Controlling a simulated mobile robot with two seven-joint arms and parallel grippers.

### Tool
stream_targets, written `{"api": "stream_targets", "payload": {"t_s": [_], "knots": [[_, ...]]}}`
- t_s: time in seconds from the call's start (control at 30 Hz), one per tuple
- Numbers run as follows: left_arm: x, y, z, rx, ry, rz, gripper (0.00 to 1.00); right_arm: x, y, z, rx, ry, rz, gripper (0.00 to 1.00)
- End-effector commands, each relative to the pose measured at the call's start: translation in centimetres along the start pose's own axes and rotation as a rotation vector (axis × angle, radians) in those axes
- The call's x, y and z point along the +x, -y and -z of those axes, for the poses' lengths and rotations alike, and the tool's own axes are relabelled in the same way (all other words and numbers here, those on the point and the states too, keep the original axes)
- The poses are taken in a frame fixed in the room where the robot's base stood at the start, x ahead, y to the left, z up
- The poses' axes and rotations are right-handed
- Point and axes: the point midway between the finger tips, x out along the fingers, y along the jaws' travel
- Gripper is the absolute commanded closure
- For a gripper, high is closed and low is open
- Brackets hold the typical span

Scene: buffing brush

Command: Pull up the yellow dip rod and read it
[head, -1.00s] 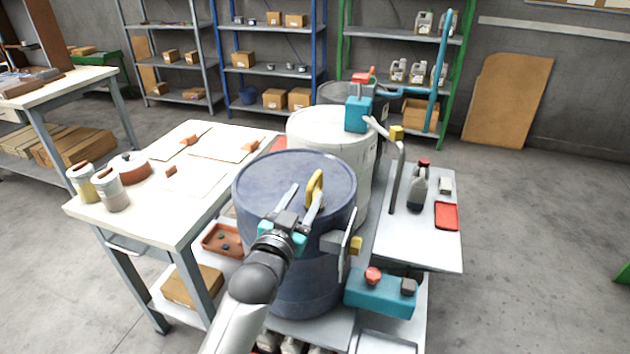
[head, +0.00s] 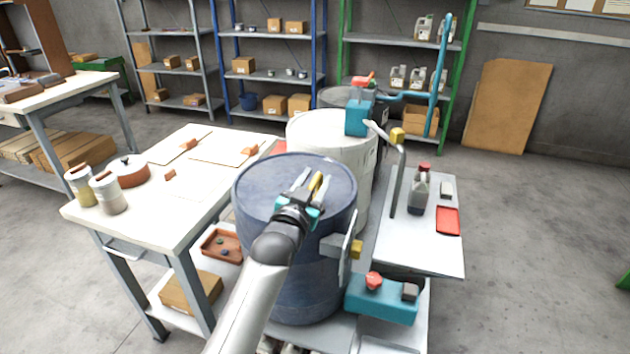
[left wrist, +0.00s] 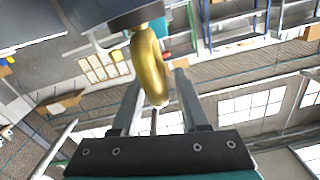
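The yellow dip rod shows only as its yellow ring handle (head: 318,184), at the top of the dark blue drum (head: 300,260). My left gripper (head: 312,186) reaches over the drum lid, with its two fingers on either side of the handle. In the left wrist view the yellow ring (left wrist: 150,68) stands between the two spread fingers of my left gripper (left wrist: 158,95). Small gaps seem to show beside the ring, so the fingers look open around it. The rod below the handle is hidden. My right gripper is in neither view.
A white drum (head: 330,135) with a teal pump (head: 358,117) stands just behind. A white-topped bench (head: 150,220) stands left, a side shelf (head: 430,250) right.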

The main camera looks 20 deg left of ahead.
Motion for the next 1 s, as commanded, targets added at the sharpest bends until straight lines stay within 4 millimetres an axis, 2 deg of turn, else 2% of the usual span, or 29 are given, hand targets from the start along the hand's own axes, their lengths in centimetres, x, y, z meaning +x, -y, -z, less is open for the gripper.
{"api": "stream_targets", "payload": {"t_s": [0.03, 0.37, 1.0], "knots": [[-0.02, 0.0, -0.01, 0.0, 0.0, 0.0, 0.63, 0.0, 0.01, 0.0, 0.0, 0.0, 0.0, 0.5], [-0.03, 0.02, -0.02, 0.0, 0.0, 0.0, 1.0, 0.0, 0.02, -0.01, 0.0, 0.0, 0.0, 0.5], [-0.03, 0.08, -0.03, 0.002, 0.0, 0.001, 1.0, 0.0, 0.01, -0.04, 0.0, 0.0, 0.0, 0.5]]}}
